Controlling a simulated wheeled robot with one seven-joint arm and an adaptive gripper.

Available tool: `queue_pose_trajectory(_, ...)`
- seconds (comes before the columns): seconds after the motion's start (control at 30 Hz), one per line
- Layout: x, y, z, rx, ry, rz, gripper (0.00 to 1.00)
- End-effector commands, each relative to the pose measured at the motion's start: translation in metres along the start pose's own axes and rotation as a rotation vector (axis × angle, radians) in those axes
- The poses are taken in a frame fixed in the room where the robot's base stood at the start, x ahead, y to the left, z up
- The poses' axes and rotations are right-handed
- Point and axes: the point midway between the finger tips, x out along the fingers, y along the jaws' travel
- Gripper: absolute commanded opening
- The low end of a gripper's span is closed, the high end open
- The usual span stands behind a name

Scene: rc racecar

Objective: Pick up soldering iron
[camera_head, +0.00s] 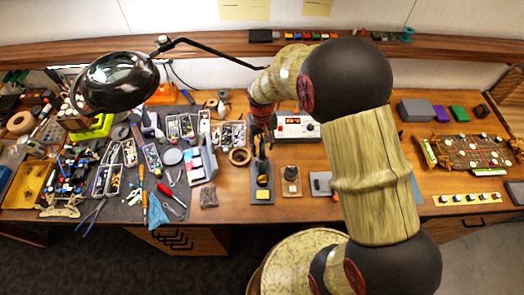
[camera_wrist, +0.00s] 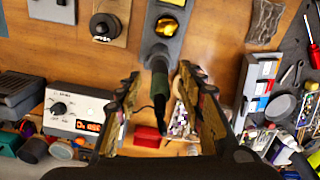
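The soldering iron (camera_wrist: 160,88) shows in the wrist view as a dark green and black handle. It rises from its grey stand (camera_wrist: 169,48), which has a yellow sponge or brass-wool part (camera_wrist: 166,26). My gripper (camera_wrist: 159,75) is open, with one finger on each side of the handle and a visible gap to both. In the head view the stand (camera_head: 262,198) is on the wooden desk in front of the soldering station, and my gripper (camera_head: 262,145) is above it. The iron is mostly hidden there by my gripper.
The soldering station (camera_head: 297,127), with knob and red display, stands behind the stand. A small wooden-based holder (camera_head: 291,182) is close on the right. A tape roll (camera_head: 240,156) and a parts bag (camera_head: 208,197) are to the left. Tools crowd the grey mat.

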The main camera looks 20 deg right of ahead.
Motion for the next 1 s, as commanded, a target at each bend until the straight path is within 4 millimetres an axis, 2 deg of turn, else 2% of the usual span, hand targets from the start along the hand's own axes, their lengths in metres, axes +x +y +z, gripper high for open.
queue_pose_trajectory(0.17, -0.0002, 0.0, -0.0002, 0.0, 0.001, 0.0, 0.39)
queue_pose_trajectory(0.83, -0.0004, 0.0, -0.0002, 0.0, 0.001, 0.0, 0.0)
queue_pose_trajectory(1.0, -0.0006, 0.0, -0.0003, 0.0, 0.001, 0.0, 0.0)
